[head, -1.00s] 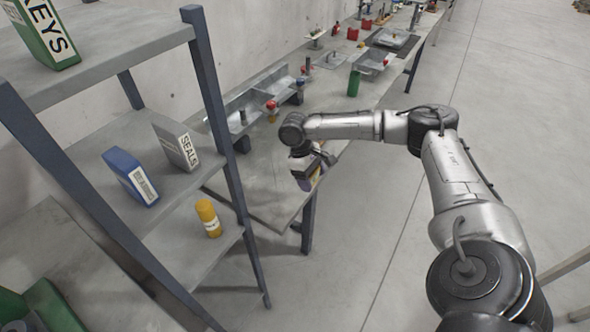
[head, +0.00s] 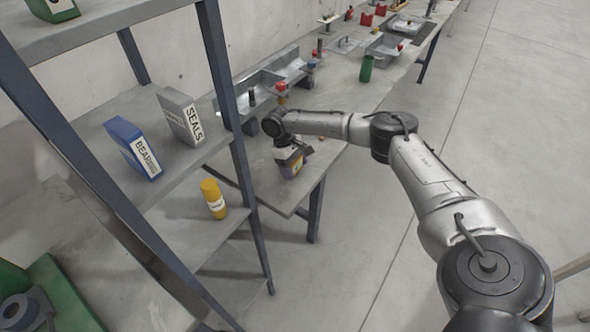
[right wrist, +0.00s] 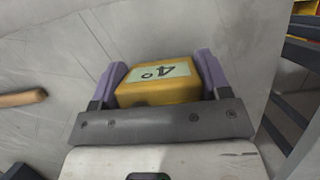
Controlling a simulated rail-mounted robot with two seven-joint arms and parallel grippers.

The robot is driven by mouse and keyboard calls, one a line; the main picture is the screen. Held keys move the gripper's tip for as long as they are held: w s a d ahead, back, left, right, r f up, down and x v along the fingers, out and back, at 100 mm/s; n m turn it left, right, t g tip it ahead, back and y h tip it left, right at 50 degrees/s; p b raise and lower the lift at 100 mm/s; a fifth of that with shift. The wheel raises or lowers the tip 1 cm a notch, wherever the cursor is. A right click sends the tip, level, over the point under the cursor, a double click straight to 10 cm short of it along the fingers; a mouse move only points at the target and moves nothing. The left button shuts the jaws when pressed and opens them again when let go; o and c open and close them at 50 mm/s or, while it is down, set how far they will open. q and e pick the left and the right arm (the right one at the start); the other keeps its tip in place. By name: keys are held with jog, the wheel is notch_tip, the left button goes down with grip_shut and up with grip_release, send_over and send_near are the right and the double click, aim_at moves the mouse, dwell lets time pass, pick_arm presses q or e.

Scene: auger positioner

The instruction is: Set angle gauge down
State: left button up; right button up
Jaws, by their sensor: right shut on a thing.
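The angle gauge (right wrist: 158,93) is a yellow block with a pale label that reads like "4°", seen in the right wrist view. My right gripper (right wrist: 160,72) is shut on it, with one purple finger on each side. In the head view the right gripper (head: 291,166) is over the near end of the grey workbench (head: 262,188), and the gauge is mostly hidden by it. I cannot tell whether the gauge touches the bench top. My left gripper is not in view.
A shelf rack (head: 222,95) stands left of the bench, holding a blue box (head: 133,150), a grey box (head: 180,117) and a yellow canister (head: 213,198). A wooden handle (right wrist: 22,98) lies beside the gripper.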

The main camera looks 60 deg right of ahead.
jog(key=shift+f, duration=0.6)
jog(key=o, duration=1)
jog(key=shift+f, duration=0.1)
jog(key=shift+w+r, duration=0.1)
jog(key=shift+r, duration=0.25)
jog(key=p+v, duration=0.2)
jog(key=v, duration=0.9)
jog(key=shift+w+r, duration=0.15)
jog(key=shift+r, duration=0.05)
